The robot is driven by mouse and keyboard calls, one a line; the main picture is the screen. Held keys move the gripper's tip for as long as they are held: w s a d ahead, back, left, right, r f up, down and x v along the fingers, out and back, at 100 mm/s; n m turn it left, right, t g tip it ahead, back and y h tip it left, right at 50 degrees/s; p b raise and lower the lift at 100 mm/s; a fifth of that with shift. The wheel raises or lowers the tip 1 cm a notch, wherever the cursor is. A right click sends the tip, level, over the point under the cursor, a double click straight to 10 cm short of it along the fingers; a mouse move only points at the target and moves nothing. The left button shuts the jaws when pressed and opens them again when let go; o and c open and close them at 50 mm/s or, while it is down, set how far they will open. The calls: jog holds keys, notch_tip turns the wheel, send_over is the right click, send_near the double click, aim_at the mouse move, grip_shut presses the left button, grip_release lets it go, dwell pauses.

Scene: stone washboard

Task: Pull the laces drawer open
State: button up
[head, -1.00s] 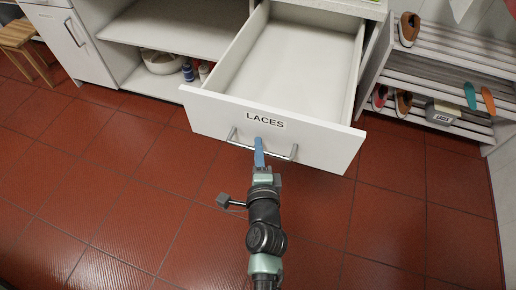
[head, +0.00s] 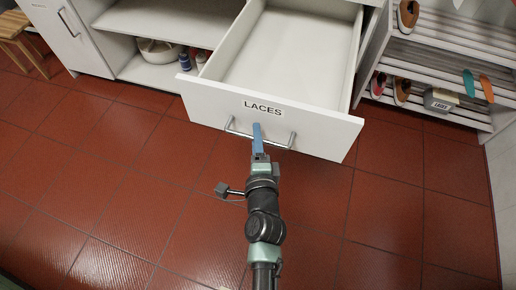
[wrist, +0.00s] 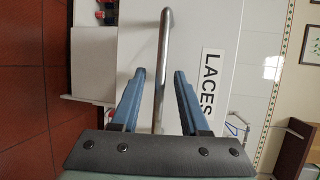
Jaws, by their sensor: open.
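The laces drawer (head: 200,105) is white, labelled LACES, and stands far out of the cabinet; its inside looks empty in the head view. Its label also shows in the wrist view (wrist: 211,85), turned sideways. The metal bar handle (head: 283,143) runs across the drawer front below the label. My gripper (head: 257,135) is at the handle's middle. In the wrist view my gripper (wrist: 158,80) is open, with one blue finger on each side of the handle bar (wrist: 162,60) and a visible gap to both.
A shoe rack (head: 440,60) with several shoes stands to the right. An open shelf with a bowl (head: 160,52) and small bottles is left of the drawer. A wooden stool (head: 20,35) is at the far left. The red tiled floor (head: 120,180) in front is clear.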

jog(key=s+d+r, duration=0.1)
jog(key=s+r, duration=0.1)
jog(key=s, duration=1)
jog(key=shift+s+r+b, duration=0.15)
jog(key=shift+s+b, duration=0.1)
jog(key=shift+b, duration=0.05)
